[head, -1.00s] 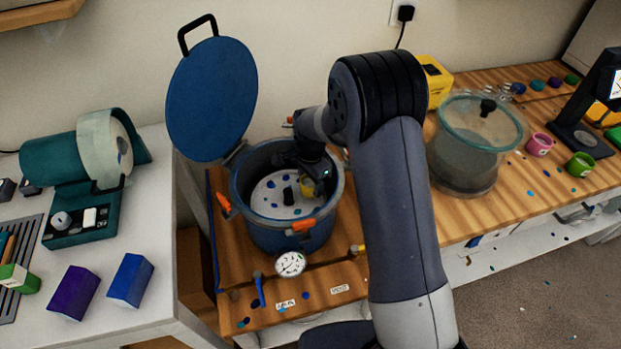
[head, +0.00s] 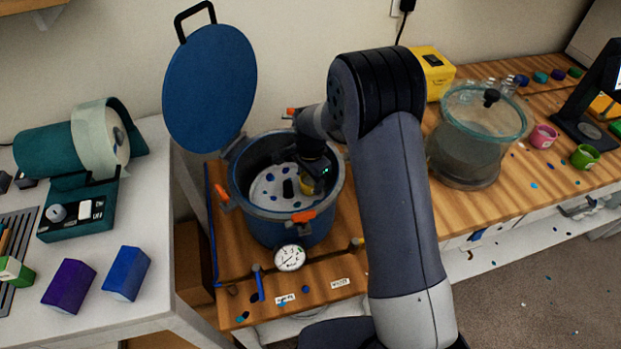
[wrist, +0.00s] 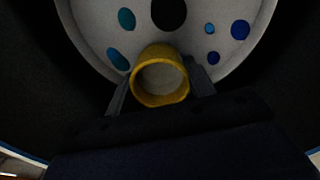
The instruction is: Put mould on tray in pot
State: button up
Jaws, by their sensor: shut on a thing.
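The mould is a small yellow ring-shaped cup (wrist: 160,78) with a pale inside. My gripper (wrist: 161,72) is shut on it, one finger on each side. In the head view the mould (head: 306,187) shows as a bit of yellow under my gripper (head: 314,178), inside the blue pot (head: 278,228). The tray (head: 262,204) is a pale round plate with blue and teal spots on the pot's floor; it also shows in the wrist view (wrist: 95,25). The mould is over the tray's right part. I cannot tell whether it touches the tray.
A dark post (head: 288,188) stands at the tray's middle, beside the mould. The pot's blue lid (head: 210,90) is raised at the back left. Orange clamps (head: 303,217) stick out around the rim. A clear lidded chamber (head: 470,150) stands to the right.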

jog(key=shift+f, duration=0.3)
jog(key=o, duration=1.1)
notch_tip(320, 180, up, 15)
jog(key=p, duration=0.9)
notch_tip(320, 180, down, 11)
jog(key=b, duration=0.7)
jog(key=shift+f, duration=0.1)
